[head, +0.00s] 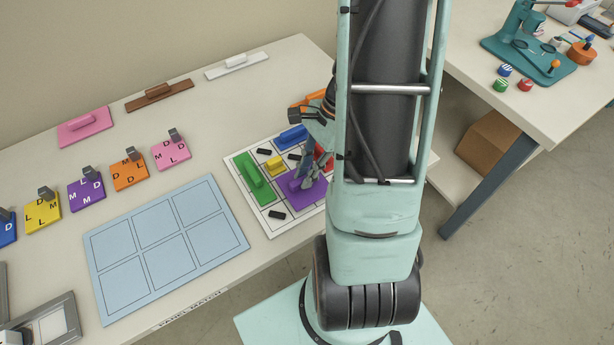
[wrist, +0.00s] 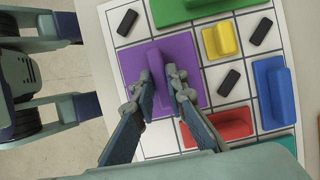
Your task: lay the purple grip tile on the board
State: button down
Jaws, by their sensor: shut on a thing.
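The purple grip tile (head: 305,199) is a flat purple square with a raised grip bar. It also shows in the wrist view (wrist: 185,52). My gripper (wrist: 163,84) is shut on the grip bar, with one finger on each side; in the head view the gripper (head: 306,181) is partly behind my arm. The white board (head: 284,229) has a black grid and lies under the tile. The tile looks level and in line with the grid squares; I cannot tell whether it touches the board. My arm hides the board's right part in the head view.
Green (head: 249,176), yellow (wrist: 217,42), blue (wrist: 273,92) and red (wrist: 222,124) grip pieces stand on the board close around the tile, with several small black blocks (wrist: 228,82). A light blue panel (head: 165,245) and lettered tiles lie to the left.

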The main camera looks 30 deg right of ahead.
jog(key=shift+f, duration=0.35)
jog(key=shift+f, duration=0.15)
jog(key=c, duration=1.9)
grip_release()
jog(key=shift+c, duration=0.2)
jog(key=shift+r, duration=0.25)
jog(key=p+v, duration=0.1)
jog(key=v, duration=1)
jog(key=shift+d+r, duration=0.2)
jog(key=shift+r, duration=0.15)
